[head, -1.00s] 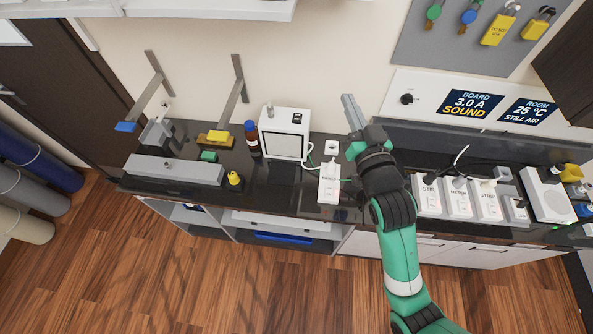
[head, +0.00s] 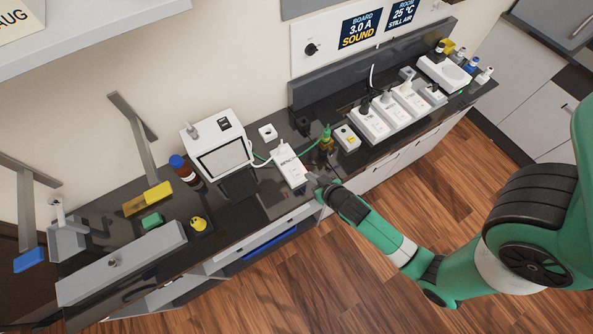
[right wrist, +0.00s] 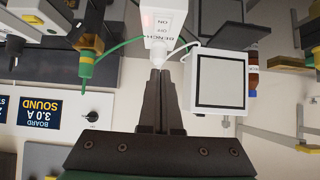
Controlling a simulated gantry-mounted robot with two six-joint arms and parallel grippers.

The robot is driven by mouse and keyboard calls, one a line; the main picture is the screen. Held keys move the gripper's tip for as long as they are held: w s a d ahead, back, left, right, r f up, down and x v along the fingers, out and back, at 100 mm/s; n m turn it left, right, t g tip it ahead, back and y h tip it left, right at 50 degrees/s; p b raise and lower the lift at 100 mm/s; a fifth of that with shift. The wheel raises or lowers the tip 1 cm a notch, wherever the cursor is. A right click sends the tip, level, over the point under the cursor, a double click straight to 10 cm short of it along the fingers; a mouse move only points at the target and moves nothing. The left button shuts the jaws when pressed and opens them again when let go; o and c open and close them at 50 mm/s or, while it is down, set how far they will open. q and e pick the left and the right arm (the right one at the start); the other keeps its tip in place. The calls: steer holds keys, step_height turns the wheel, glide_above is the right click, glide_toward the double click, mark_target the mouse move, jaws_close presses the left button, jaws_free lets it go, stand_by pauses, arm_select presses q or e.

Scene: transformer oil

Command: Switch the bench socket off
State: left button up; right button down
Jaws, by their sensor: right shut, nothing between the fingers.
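The bench socket (head: 289,165) is a white strip lettered "BENCH" on the dark bench top, with a white plug and lead at its far end. In the right wrist view the bench socket (right wrist: 158,22) shows ON and OFF lettering and a small reddish light near the top. My right gripper (head: 316,182) is shut and empty by the socket's near end. In the right wrist view the closed fingertips (right wrist: 160,73) overlap the view of the white plug (right wrist: 181,50); I cannot tell whether they touch anything. My left gripper is not in view.
A white instrument box (head: 219,148) stands left of the socket. A green-topped item with a green lead (head: 326,135) and a small white box (head: 347,138) stand to its right. More white socket strips (head: 390,110) lie farther right. The floor in front is clear.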

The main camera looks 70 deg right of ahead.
steer(key=b, duration=0.2)
glide_above(297, 174)
step_height(297, 174, down, 6)
steer(key=shift+s+a+f, duration=0.15)
steer(key=shift+f, duration=0.05)
step_height(297, 174, down, 3)
steer(key=shift+r+b, duration=0.1)
steer(key=shift+b, duration=0.35)
steer(key=shift+f, duration=0.45)
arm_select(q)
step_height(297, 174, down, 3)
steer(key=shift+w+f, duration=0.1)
